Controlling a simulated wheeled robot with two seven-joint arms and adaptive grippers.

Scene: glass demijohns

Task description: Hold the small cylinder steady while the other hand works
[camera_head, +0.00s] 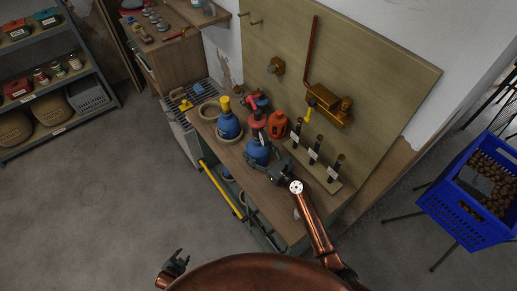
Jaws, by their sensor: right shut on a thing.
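A small blue cylinder (258,151) with a dark top stands near the front edge of the wooden bench (218,148). My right gripper (272,166) is at its lower right side and appears shut on it; the contact is small and partly hidden by the gripper. Behind it stand a blue cylinder with a yellow cap (229,125), a dark red-topped cylinder (258,120) and an orange cylinder (277,125). My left gripper (181,259) is low over the floor, away from the bench, empty with its fingers apart.
A rack with dark upright tubes (314,155) stands right of the cylinders. A brass fitting (335,110) with a copper pipe is on the backboard (370,65). A yellow bar (221,189) runs along the bench front. A blue crate (462,220) stands at the right. The floor at left is clear.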

